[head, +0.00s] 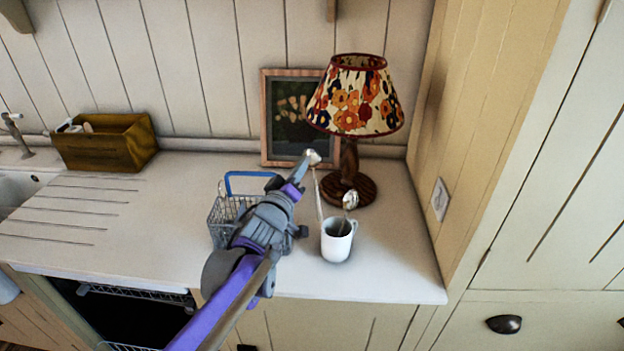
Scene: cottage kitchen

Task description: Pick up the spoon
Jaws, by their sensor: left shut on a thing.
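A white mug (337,242) stands on the counter near its front edge. A spoon (350,201) leans in the mug with its bowl up. A second, long-handled spoon (318,195) has its bowl near my left gripper's fingertips, and its handle runs down toward the mug's left rim. Whether the handle's lower end is still inside the mug is hard to tell. My left gripper (305,164) reaches in from the lower left and is shut on this second spoon near its bowl. My right gripper is not in view.
A floral-shaded lamp (355,105) stands behind the mug, beside a framed picture (285,120). A wire basket (222,215) with a blue handle is left of my arm. A wooden box (105,145) sits near the sink. A tall cupboard side bounds the right.

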